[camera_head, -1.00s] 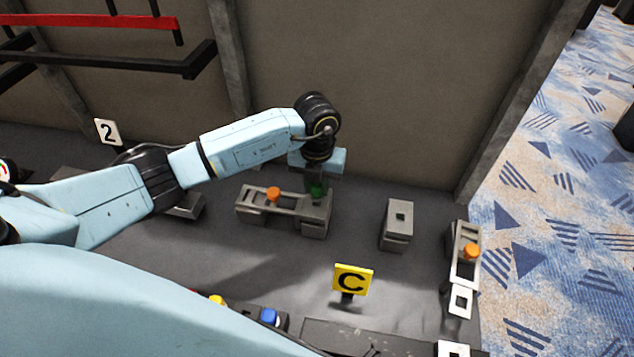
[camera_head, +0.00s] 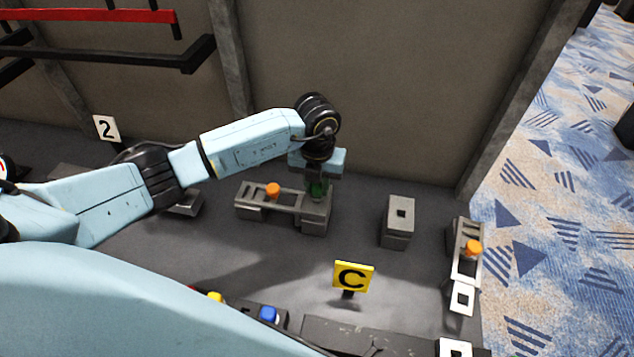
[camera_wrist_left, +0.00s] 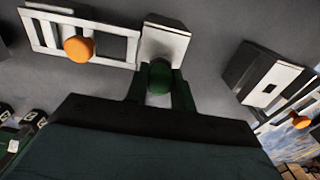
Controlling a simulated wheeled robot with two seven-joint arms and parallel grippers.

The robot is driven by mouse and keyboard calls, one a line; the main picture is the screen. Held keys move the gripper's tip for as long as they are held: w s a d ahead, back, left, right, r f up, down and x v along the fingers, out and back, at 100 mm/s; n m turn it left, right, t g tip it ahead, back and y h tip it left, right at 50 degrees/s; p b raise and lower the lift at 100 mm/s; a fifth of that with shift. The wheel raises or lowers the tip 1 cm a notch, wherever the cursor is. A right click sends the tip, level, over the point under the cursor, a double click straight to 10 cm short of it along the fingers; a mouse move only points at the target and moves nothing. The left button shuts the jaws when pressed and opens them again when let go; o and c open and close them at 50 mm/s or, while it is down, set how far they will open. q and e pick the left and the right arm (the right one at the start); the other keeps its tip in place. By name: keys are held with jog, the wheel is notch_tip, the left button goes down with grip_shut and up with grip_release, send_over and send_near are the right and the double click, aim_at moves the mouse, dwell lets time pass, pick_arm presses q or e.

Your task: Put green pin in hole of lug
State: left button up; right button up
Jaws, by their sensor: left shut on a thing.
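My left gripper (camera_head: 316,187) is shut on the green pin (camera_head: 317,191), held upright at the right end of a grey slotted fixture (camera_head: 284,200) with an orange knob. In the left wrist view the green pin (camera_wrist_left: 160,76) sits between the fingers, right by a pale grey block (camera_wrist_left: 165,42) at the end of the fixture. The fingers and pin hide any hole there, so I cannot tell whether the pin's tip is inside one. A separate grey block (camera_head: 397,228) with a square hole in its top stands to the right. My right gripper is not in view.
A yellow "C" sign (camera_head: 352,278) stands in front. A second slotted fixture (camera_head: 466,262) with an orange knob is at the right edge. A wall (camera_head: 390,90) rises close behind my gripper. Dark surface is clear between the fixture and the sign.

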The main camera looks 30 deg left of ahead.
pick_arm(q)
jog(key=shift+f, duration=0.25)
jog(key=o, duration=1.6)
jog(key=shift+c, duration=0.2)
jog(key=shift+r+p, duration=2.8)
jog(key=shift+r, duration=0.7)
jog(key=shift+r, duration=0.1)
